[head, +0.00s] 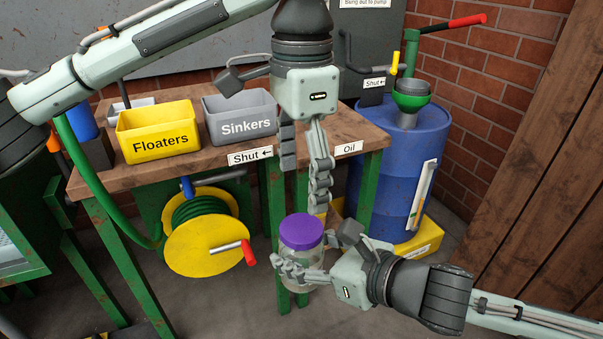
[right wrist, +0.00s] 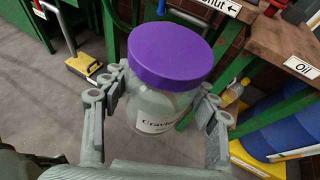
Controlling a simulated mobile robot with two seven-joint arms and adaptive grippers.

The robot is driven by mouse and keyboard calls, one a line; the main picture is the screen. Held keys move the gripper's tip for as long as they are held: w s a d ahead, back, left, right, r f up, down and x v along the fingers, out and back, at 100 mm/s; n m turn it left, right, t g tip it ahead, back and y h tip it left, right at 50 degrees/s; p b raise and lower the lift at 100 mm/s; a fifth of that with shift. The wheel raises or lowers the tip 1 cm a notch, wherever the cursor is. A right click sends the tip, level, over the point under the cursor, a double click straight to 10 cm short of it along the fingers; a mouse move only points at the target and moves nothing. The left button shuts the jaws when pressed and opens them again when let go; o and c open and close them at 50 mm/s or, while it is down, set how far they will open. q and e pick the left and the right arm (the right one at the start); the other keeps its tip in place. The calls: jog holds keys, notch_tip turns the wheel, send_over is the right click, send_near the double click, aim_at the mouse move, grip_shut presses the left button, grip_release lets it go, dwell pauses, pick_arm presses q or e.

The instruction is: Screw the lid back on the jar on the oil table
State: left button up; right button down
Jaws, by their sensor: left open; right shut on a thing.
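The clear jar (head: 302,256) has a purple lid (head: 301,231) on top. I cannot tell whether the lid is threaded tight. My right gripper (head: 312,258) is shut around the jar's glass body and holds it upright, in front of the wooden oil table (head: 180,168). In the right wrist view the jar (right wrist: 158,105) sits between both fingers, its label partly hidden, and the lid (right wrist: 170,52) is clear of the fingers. My left gripper (head: 303,182) is open, points down and is just above the lid, with nothing between its fingers.
A yellow Floaters bin (head: 158,140) and a grey Sinkers bin (head: 240,125) stand on the table. A yellow hose reel (head: 207,240) with a red-handled crank is left of the jar. A blue drum (head: 385,170) with a green funnel stands behind at right.

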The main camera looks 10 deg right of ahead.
aim_at(301, 228)
dwell(0.3)
pick_arm(q)
jog(key=shift+f, duration=4)
jog(key=shift+c, duration=0.5)
jog(key=c, duration=1.2)
jog(key=o, duration=1.4)
jog(key=shift+c, duration=0.2)
